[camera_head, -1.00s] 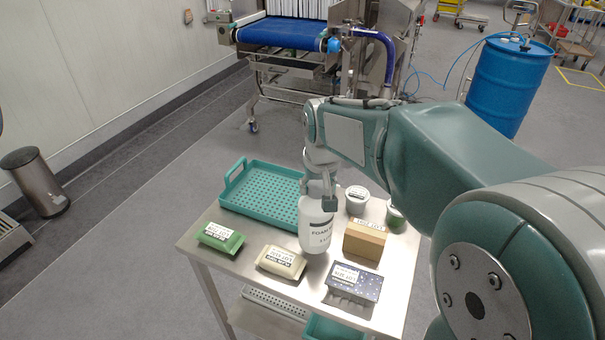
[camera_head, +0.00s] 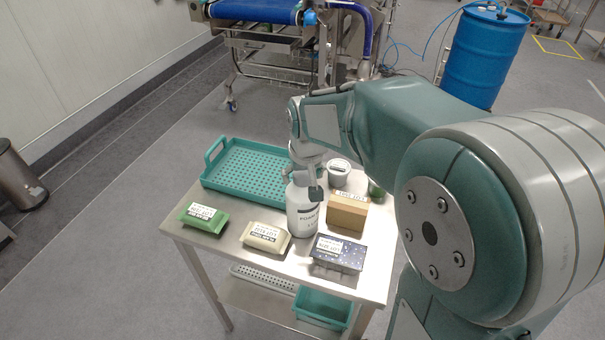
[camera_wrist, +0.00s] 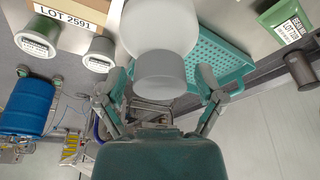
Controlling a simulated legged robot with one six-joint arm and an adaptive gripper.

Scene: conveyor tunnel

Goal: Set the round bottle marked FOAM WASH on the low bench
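I cannot tell which surface is the low bench.
Close around the bottle are a brown box (camera_head: 347,213), a navy box (camera_head: 338,254), a cream pack (camera_head: 265,237), and a grey-lidded tub (camera_head: 339,173). A green pack (camera_head: 203,218) and a teal tray (camera_head: 250,170) are farther left. A blue drum (camera_head: 484,58) stands behind.

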